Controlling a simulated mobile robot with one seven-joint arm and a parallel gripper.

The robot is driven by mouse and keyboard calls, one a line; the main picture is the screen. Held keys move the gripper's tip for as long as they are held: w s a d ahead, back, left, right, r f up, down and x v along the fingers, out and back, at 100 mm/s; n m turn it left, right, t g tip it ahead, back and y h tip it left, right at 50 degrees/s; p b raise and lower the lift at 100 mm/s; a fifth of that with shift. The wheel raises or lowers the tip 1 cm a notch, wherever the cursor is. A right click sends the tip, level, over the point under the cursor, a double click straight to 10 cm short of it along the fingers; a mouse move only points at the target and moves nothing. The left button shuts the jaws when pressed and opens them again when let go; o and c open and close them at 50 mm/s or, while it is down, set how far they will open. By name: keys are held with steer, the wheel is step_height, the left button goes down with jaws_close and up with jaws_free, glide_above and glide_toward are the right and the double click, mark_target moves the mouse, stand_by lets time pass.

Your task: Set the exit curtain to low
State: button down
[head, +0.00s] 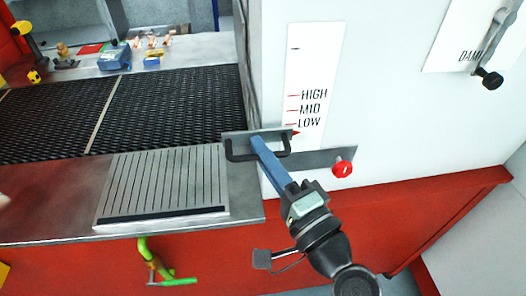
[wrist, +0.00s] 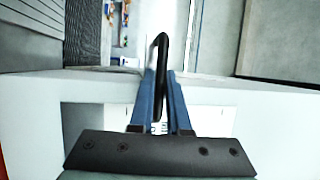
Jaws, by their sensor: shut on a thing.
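The exit curtain (head: 236,133) is a grey plate at the belt's end, with a black bar handle (head: 240,156). The handle also shows in the wrist view (wrist: 162,42). My gripper (head: 257,141) has its blue fingers shut on the handle; in the wrist view the fingers (wrist: 161,78) lie on both sides of it. The white scale (head: 312,70) on the cabinet reads HIGH, MID and LOW from top to bottom, with red marks. A small red pointer (head: 295,132) sits slightly below the LOW mark.
A red knob (head: 342,169) stands on the grey bar right of the handle. The black mesh belt (head: 170,105) and a slatted plate (head: 165,183) lie to the left. A green lever (head: 150,262) hangs below. A black-knobbed lever (head: 490,78) is at upper right.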

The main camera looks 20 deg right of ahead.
steer(key=c, duration=0.9)
jaws_free()
steer(key=shift+r, duration=0.2)
steer(key=shift+s+f, duration=0.15)
steer(key=shift+s, duration=0.1)
steer(key=s+b, duration=0.1)
steer(key=s, duration=0.3)
steer(key=s+d+f+b, duration=0.1)
steer(key=s, duration=0.3)
steer(key=s+b, duration=0.2)
steer(key=s, duration=0.2)
steer(key=shift+s+d+f, duration=0.1)
steer(key=shift+d+f, duration=0.15)
steer(key=shift+f, duration=0.15)
